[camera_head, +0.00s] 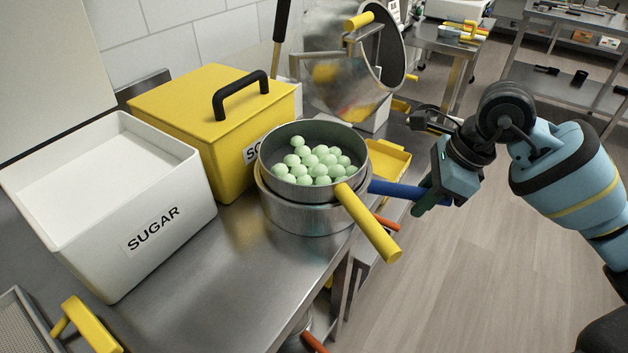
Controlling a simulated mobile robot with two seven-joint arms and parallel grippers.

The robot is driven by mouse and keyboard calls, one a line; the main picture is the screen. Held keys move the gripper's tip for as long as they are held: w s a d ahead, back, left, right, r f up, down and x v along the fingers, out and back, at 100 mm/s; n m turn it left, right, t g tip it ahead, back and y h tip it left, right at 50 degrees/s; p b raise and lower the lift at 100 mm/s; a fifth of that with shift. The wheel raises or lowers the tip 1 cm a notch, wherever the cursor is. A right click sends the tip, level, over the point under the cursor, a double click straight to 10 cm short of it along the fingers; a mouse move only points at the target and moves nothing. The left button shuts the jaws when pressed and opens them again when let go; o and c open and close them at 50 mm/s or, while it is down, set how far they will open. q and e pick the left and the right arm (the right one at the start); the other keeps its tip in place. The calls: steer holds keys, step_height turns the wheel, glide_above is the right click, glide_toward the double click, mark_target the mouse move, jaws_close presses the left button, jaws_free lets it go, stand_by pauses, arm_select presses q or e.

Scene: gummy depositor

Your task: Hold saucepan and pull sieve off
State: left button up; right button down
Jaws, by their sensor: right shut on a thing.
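A round metal sieve (274,167) with a yellow handle (368,224) sits nested on top of a metal saucepan (300,220) on the steel counter. Several pale green balls (316,165) lie in the sieve. The sieve's yellow handle points toward the front right, over the counter edge. A blue handle (392,188) runs right from the stacked pans, seemingly from the saucepan; its joint is partly hidden by the sieve. My right gripper (424,190) is shut on this blue handle near its outer end. My left gripper is out of view.
A white SUGAR bin (115,200) and a yellow lidded box (200,115) stand left of the pans. A shiny machine (345,75) is behind. An orange handle (387,223) shows below the blue one. The counter (240,275) is clear in front; open floor lies right.

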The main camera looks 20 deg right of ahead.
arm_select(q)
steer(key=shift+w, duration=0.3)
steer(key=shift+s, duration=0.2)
arm_select(e)
steer(key=c, duration=1.2)
jaws_free()
steer(key=shift+o, duration=0.2)
steer(key=shift+r, duration=0.15)
steer(key=v, duration=1.1)
steer(key=shift+s+d+r, duration=0.1)
steer(key=shift+d+r, duration=0.1)
steer(key=shift+r, duration=0.1)
